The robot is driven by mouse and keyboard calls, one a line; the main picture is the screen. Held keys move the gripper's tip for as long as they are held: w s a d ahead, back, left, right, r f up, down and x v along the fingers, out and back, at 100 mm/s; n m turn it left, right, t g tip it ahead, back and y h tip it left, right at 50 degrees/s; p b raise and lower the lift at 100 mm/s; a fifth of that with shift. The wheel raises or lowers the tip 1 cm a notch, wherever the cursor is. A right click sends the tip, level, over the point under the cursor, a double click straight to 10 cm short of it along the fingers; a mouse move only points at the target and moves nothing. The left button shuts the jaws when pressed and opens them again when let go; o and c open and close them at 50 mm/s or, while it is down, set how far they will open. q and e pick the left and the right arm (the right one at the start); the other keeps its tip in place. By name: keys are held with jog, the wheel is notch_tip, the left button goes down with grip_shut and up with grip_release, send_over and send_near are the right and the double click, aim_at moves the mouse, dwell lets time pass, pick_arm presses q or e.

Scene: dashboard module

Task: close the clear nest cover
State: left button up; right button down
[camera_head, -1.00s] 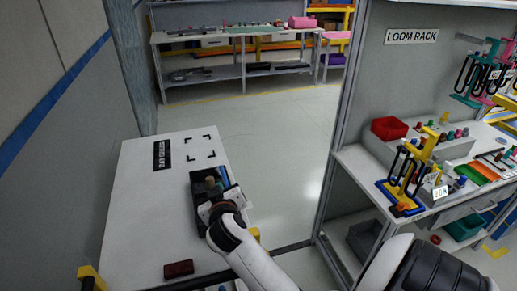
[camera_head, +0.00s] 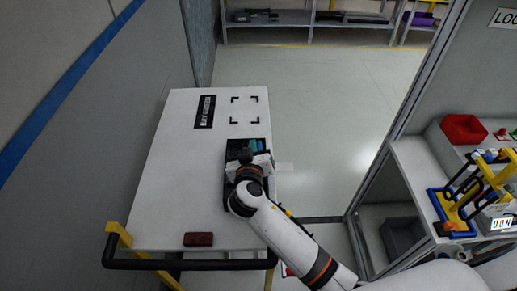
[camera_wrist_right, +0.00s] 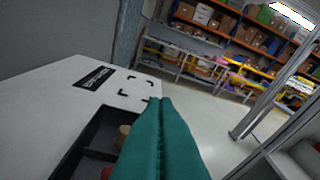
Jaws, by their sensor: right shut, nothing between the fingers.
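The nest is a black tray (camera_head: 230,190) at the right edge of the white table, mostly hidden under my right arm. In the right wrist view the tray (camera_wrist_right: 92,132) is open on top, with dark compartments, a tan round piece (camera_wrist_right: 123,131) and a bit of red inside. A faint pale see-through patch (camera_head: 285,168) just off the table edge beside the tray may be the clear cover; I cannot tell its angle. My right gripper (camera_head: 250,145) is above the tray. Its teal fingers (camera_wrist_right: 160,100) are together and empty. My left gripper is out of view.
The white table (camera_head: 180,170) has a black label and corner marks behind the tray. A dark red block (camera_head: 198,239) lies near its front edge, by a black rail (camera_head: 190,264).

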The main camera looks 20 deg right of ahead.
jog(key=f, duration=0.2)
jog(key=d+f+p, duration=0.1)
jog(key=shift+w+d, duration=0.1)
jog(key=shift+w, duration=0.25)
jog(key=shift+s+f, duration=0.1)
jog(key=shift+f, duration=0.15)
jog(key=shift+d+f, duration=0.15)
jog(key=shift+f, duration=0.1)
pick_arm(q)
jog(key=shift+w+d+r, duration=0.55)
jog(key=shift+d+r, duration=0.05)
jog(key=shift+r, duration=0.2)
pick_arm(e)
jog(key=f+b, duration=0.1)
jog(key=b, duration=0.1)
jog(key=f+m+b, duration=0.1)
jog(key=b, duration=0.1)
jog(key=shift+s+d+y, duration=0.15)
jog(key=shift+d+y, duration=0.15)
jog(key=shift+d, duration=0.1)
jog(key=shift+d+b, duration=0.15)
jog(key=shift+b, duration=0.2)
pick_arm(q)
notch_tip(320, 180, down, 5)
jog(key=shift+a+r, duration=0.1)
pick_arm(e)
jog(key=shift+r, duration=0.1)
